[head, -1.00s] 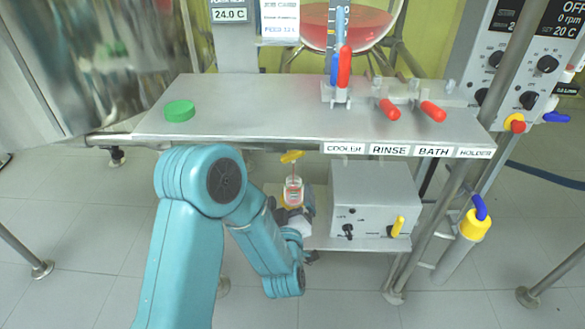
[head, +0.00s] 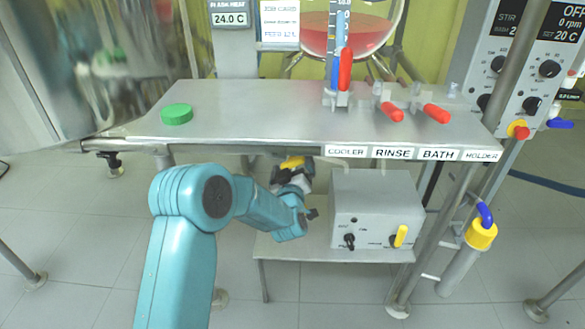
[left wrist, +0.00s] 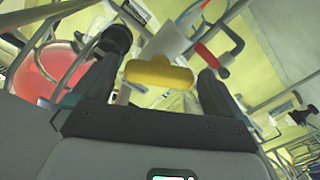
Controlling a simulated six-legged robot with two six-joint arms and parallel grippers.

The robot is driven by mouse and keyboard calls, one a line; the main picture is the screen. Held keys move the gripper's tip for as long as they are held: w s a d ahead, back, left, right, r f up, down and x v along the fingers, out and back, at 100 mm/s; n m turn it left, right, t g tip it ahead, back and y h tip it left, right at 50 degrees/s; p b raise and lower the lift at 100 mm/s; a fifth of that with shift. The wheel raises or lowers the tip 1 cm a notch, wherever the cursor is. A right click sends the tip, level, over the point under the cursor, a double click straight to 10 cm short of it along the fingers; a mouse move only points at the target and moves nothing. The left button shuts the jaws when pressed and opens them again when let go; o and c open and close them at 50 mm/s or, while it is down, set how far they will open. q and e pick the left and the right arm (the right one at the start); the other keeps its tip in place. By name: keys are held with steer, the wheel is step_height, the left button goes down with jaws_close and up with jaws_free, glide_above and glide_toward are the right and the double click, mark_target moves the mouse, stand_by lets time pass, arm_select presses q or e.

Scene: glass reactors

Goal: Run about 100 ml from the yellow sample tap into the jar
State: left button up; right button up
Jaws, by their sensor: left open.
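The yellow sample tap handle (head: 291,162) shows just under the front of the steel shelf, left of the COOLER label. My left gripper (head: 293,175) is right at it, below the shelf. In the left wrist view, the yellow handle (left wrist: 158,74) lies between the two dark fingers of the open gripper (left wrist: 162,58); contact cannot be told. The jar is hidden in both current views, behind my gripper and wrist in the head view. A green lid (head: 177,113) lies on the left of the shelf. My right gripper is not in view.
The steel shelf (head: 250,125) is above my gripper. A grey box (head: 372,210) with a yellow lever stands close right on a lower shelf (head: 285,248). Red-handled valves (head: 391,112) sit on the upper shelf. A flask of pink liquid (head: 350,38) is behind.

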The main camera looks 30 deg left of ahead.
arm_select(q)
steer(key=c, duration=1)
steer(key=shift+o, duration=0.3)
steer(key=shift+r, duration=0.1)
steer(key=m, duration=0.3)
steer(key=shift+r+m, duration=0.1)
steer(key=shift+m, duration=1.3)
